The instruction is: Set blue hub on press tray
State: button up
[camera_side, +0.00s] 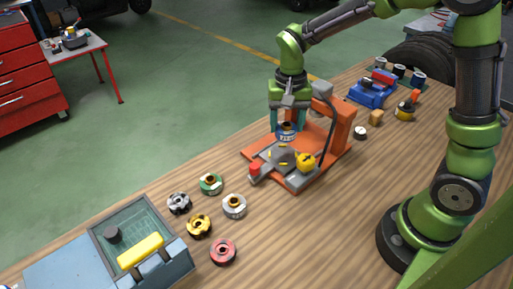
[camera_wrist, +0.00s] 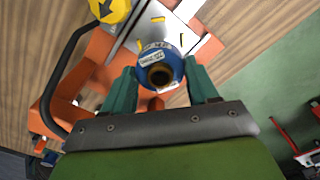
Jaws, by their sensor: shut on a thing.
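The blue hub (camera_wrist: 160,67) has a brown centre bore and a white label on its rim. My gripper (camera_wrist: 160,82) is shut on it, with a teal finger on either side. In the side view the hub (camera_side: 287,135) is at the tip of my gripper (camera_side: 288,122), over the orange press. The press tray (camera_side: 283,158) is grey with yellow marks. In the wrist view the tray (camera_wrist: 165,28) shows behind the hub, partly hidden by it. I cannot tell whether the hub touches the tray.
The orange press frame (camera_side: 338,125) stands right of my gripper, with a black cable. A yellow knob (camera_side: 306,162) and a red button (camera_side: 254,169) flank the tray. Several other hubs, including a red one (camera_side: 223,251), lie at the front left. A blue vise (camera_side: 372,89) stands behind.

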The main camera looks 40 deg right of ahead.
jog(key=shift+w, duration=0.15)
jog(key=shift+f, duration=3.15)
jog(key=shift+f, duration=0.4)
jog(key=o, duration=1.6)
jog(key=shift+c, duration=0.2)
jog(key=shift+r, duration=0.1)
jog(key=shift+r, duration=3.4)
jog(key=shift+n, duration=0.3)
